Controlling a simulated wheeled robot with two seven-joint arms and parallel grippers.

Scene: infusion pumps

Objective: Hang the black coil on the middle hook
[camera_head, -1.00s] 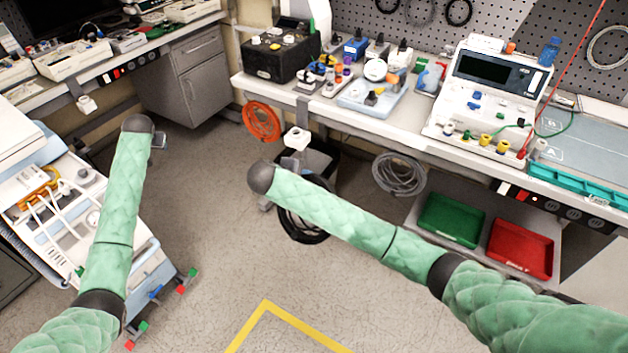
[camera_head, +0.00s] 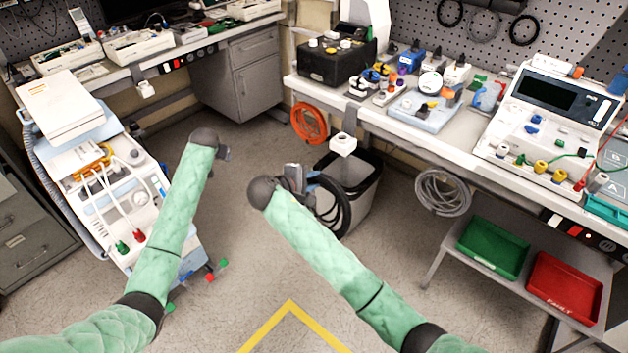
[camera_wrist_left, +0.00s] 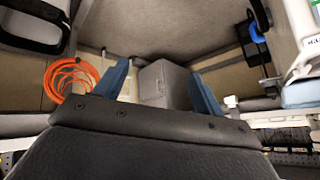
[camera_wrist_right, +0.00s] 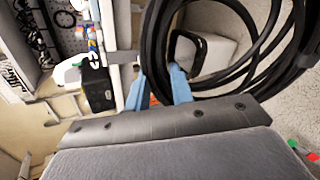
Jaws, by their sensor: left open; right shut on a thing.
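The black coil (camera_head: 340,208) hangs from my right gripper (camera_head: 298,182), in front of the dark-lined bin. In the right wrist view the shut fingers (camera_wrist_right: 158,92) grip the black coil's strands (camera_wrist_right: 158,40), and its loops spread to the upper right. My left gripper (camera_head: 222,152) is open and empty over clear floor, its blue fingers (camera_wrist_left: 160,82) wide apart in the left wrist view. An orange coil (camera_head: 308,123) and a grey coil (camera_head: 442,193) hang along the bench front. I cannot make out a bare hook between them.
The bin (camera_head: 362,192) stands below the bench (camera_head: 425,147), with a white block (camera_head: 343,145) above it. Green (camera_head: 493,246) and red (camera_head: 564,288) trays lie on a low shelf at right. A medical cart (camera_head: 125,205) stands left. The floor between is clear.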

